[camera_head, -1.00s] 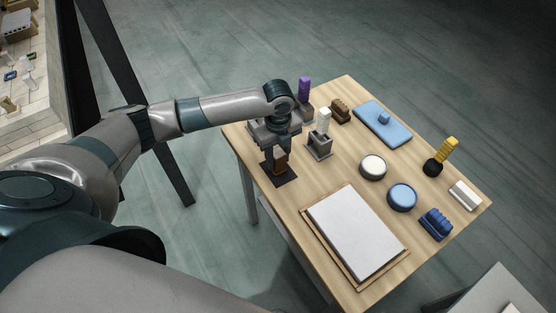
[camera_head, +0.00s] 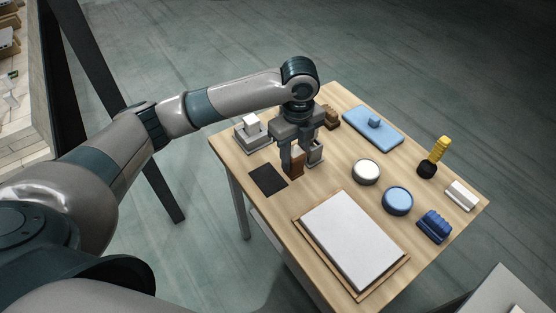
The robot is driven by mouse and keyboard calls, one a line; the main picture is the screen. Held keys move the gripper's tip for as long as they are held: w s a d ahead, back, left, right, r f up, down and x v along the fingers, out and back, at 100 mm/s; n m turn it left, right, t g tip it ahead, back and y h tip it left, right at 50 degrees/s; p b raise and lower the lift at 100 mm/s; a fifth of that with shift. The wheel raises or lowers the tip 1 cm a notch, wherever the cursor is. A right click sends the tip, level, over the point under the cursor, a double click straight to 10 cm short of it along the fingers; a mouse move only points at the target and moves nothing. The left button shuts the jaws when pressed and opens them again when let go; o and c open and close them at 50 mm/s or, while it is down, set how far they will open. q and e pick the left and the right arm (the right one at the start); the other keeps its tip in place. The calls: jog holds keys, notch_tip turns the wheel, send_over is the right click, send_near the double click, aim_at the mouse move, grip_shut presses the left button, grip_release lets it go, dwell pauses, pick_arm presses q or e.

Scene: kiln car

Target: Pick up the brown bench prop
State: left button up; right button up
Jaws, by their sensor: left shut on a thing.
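The brown bench prop (camera_head: 294,163) is a small brown block between the fingers of my left gripper (camera_head: 298,157). The gripper points down and is shut on the prop. It holds the prop over the table, to the right of a flat black square mat (camera_head: 268,180), which is bare. Whether the prop's underside touches the table is hard to tell. The gripper hides part of a grey holder (camera_head: 315,152) just behind it. My right gripper is not in view.
A grey holder with a white block (camera_head: 250,125) stands at the left. A brown ribbed piece (camera_head: 331,118), blue tray (camera_head: 373,127), white-topped round tin (camera_head: 366,171), blue round tin (camera_head: 397,201), yellow-handled brush (camera_head: 434,158), blue ribbed piece (camera_head: 434,227) and white board (camera_head: 351,240) stand around.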

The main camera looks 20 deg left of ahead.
pick_arm(q)
jog(key=shift+s+d+r+b, duration=0.15)
jog(key=shift+d+r, duration=0.35)
jog(key=shift+d, duration=0.3)
jog(key=shift+s+d+r+b, duration=0.15)
jog(key=shift+d+r, duration=0.35)
jog(key=shift+d, duration=0.3)
jog(key=shift+w, duration=0.1)
